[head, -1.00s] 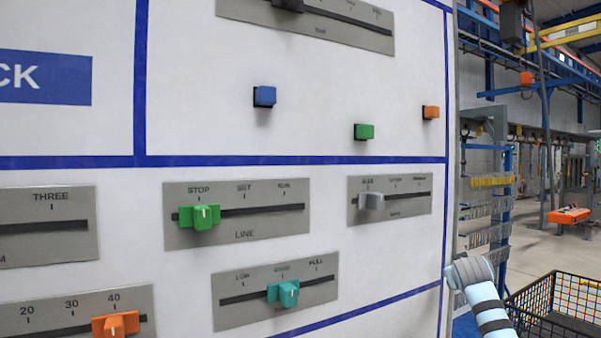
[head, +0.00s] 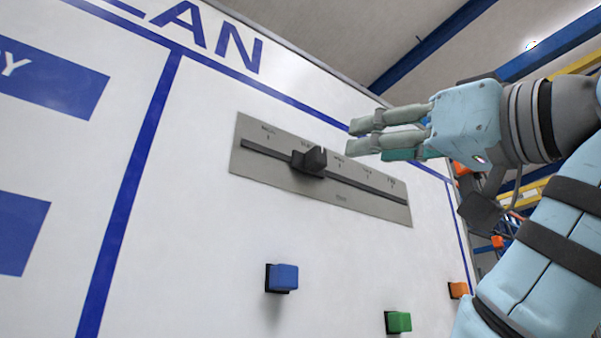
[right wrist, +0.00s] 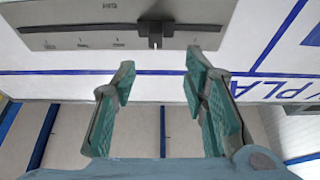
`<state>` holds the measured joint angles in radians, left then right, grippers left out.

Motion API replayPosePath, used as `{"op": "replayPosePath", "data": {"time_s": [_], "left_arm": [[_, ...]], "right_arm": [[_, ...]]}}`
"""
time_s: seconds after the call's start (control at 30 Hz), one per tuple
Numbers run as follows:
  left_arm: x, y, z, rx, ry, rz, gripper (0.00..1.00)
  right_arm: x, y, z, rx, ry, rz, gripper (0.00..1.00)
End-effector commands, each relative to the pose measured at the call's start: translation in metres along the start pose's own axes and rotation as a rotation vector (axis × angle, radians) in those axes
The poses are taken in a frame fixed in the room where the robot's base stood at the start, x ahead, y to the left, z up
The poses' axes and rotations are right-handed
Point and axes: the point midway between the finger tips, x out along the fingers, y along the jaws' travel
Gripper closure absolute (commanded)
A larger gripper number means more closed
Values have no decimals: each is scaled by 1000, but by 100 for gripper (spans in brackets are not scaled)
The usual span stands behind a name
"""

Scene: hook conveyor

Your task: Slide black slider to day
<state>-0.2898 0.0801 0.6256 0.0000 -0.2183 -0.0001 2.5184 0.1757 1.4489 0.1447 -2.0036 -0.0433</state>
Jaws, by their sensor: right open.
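The black slider (head: 313,160) sits on a grey plate (head: 240,165) with a row of small day-like labels, too blurred to read for certain. It stands near the second label from the left. It also shows in the right wrist view (right wrist: 155,31), upside down, at the top. My right gripper (head: 364,134) is open and empty, to the right of the slider and apart from it. In the right wrist view its two fingers (right wrist: 160,66) are spread, with the slider beyond and between them. My left gripper is not in view.
Below on the white board are a blue button (head: 283,277), a green button (head: 399,322) and an orange button (head: 458,290). My right arm covers the right side. The board around the plate's lower left is clear.

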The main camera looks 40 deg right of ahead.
Motion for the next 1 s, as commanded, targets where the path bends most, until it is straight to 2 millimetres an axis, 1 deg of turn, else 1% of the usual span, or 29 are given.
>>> {"op": "replayPosePath", "data": {"time_s": [0.03, 0.17, 0.23, 0.4, 0.5, 0.6, 0.67, 0.93, 1.0], "left_arm": [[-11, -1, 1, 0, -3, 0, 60], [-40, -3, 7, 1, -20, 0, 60], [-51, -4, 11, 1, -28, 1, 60], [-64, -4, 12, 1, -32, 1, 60], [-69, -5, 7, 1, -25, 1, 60], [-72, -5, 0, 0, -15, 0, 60], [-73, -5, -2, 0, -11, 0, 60], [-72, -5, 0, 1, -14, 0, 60], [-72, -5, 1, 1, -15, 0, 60]], "right_arm": [[8, 0, -5, 1, -1, -1, 60], [35, 0, -8, 3, -4, -2, 60], [58, 0, -7, 3, -6, -3, 60], [105, 0, -3, 5, -7, -3, 60], [124, 1, -2, 5, -5, -1, 60], [136, 2, -2, 4, -3, 0, 60], [140, 2, -1, 3, -2, 1, 60], [142, 2, 0, 3, -1, 2, 60], [142, 2, 0, 3, -1, 2, 71]]}}
